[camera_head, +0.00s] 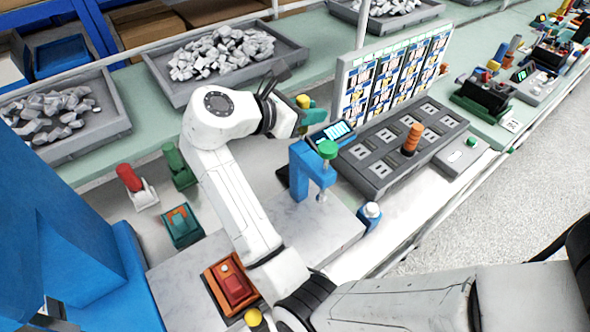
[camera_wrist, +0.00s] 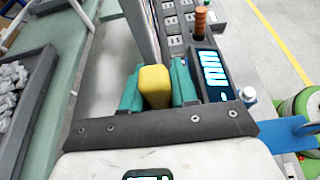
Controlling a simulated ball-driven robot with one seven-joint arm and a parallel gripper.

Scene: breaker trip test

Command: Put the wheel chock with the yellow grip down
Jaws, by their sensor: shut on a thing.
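The yellow grip of the wheel chock (camera_wrist: 154,87) shows between the two teal fingers of my gripper (camera_wrist: 157,88) in the wrist view. The fingers are closed on its sides. In the head view my gripper (camera_head: 297,113) is at the end of the white arm, left of the white panel, and the yellow grip (camera_head: 303,101) shows at its tip. The chock's body is mostly hidden, and I cannot tell whether it touches the bench below.
A blue press-like stand (camera_head: 305,176) with a screen is close to my gripper. A grey socket board (camera_head: 375,163) with an orange handle lies to the right. Grey trays of rubble (camera_head: 285,58) line the back. Red-gripped (camera_head: 129,178) and green-gripped (camera_head: 174,158) pieces stand at left.

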